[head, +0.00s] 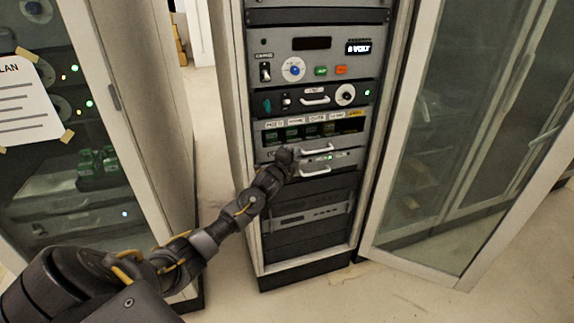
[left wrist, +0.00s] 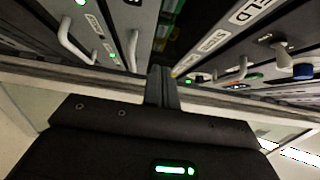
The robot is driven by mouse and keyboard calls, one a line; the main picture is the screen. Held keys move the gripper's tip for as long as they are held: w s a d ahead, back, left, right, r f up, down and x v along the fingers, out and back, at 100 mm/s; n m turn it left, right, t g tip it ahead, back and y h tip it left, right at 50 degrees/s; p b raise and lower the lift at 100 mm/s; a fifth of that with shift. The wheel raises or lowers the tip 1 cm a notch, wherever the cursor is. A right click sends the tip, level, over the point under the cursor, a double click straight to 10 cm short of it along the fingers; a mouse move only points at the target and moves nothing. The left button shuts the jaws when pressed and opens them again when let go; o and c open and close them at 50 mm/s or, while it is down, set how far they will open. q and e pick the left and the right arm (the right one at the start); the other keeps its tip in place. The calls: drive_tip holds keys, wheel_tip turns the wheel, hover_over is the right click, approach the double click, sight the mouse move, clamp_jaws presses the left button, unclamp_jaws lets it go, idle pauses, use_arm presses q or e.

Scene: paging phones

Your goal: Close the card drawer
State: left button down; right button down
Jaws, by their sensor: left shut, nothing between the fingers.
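The card drawer (head: 345,142) is in the middle of the rack, with a grey front, a pale handle and green cards (head: 313,131) showing in the dark space above the front. How far it stands out I cannot tell. My left gripper (head: 284,154) is shut and empty at the left end of this front, covering part of it; contact is unclear. In the left wrist view, its closed fingers (left wrist: 162,86) point at the rack face, near a pale handle (left wrist: 133,50) and the dark opening with green cards (left wrist: 170,30). My right gripper is not in view.
Another handled unit (head: 345,161) is just below, with dark panels (head: 308,215) under it. A panel with knobs and switches (head: 320,68) is above. An open glass door (head: 455,150) stands right of the rack; a glass cabinet (head: 85,130) is at left.

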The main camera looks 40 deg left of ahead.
use_arm(q)
drive_tip(key=s+d+b, duration=0.1)
drive_tip(key=s, duration=0.6)
drive_tip(key=shift+d+f, duration=0.15)
drive_tip(key=shift+f, duration=0.2)
drive_tip(key=shift+w, duration=0.1)
